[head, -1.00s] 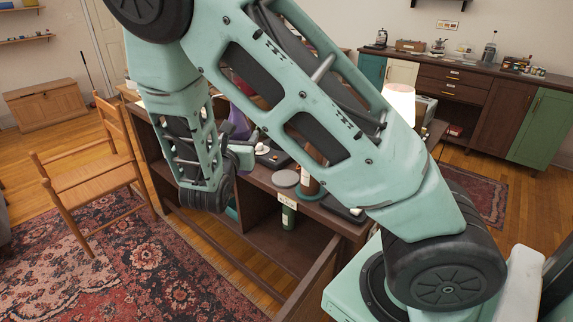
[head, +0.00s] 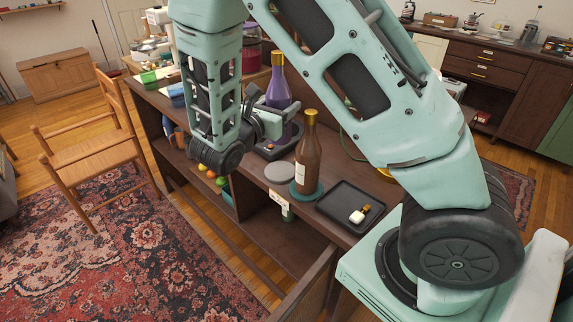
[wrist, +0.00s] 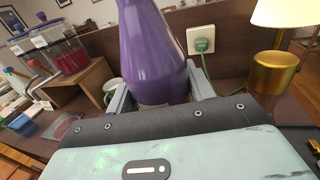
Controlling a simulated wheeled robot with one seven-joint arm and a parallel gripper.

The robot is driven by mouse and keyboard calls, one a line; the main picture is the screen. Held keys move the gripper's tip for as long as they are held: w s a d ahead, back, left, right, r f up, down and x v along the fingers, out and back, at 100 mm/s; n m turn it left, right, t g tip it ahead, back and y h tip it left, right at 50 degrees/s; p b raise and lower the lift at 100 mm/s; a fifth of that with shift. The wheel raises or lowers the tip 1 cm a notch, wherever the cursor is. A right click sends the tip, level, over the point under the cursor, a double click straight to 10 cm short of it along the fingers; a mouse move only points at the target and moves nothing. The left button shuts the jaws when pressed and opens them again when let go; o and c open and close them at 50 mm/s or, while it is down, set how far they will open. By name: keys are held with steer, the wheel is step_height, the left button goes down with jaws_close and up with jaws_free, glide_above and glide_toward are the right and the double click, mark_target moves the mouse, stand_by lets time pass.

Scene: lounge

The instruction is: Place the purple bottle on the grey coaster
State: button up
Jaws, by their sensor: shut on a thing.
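The purple bottle (head: 279,88), with a gold cap, stands roughly upright in my gripper (head: 286,119). In the wrist view the bottle (wrist: 152,50) is between the two fingers of my gripper (wrist: 155,98), which are shut on it. Its base is hidden, so I cannot tell its height above the counter. The grey coaster (head: 279,173) lies bare near the counter's front edge, in front of and below the bottle in the head view. My gripper is behind the coaster, apart from it.
A brown bottle (head: 307,155) stands on a teal coaster (head: 301,194) right beside the grey one. A dark tray (head: 338,214) with a small item is further right. A gold lamp (wrist: 277,75) and drink dispensers (wrist: 66,54) stand around.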

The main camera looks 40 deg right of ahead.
mark_target(281, 142)
step_height(281, 142, down, 10)
steer(key=shift+d+r, duration=0.1)
steer(key=shift+r, duration=0.05)
stand_by(0.4)
steer(key=o, duration=1.4)
steer(key=shift+f, duration=0.2)
steer(key=shift+o, duration=0.2)
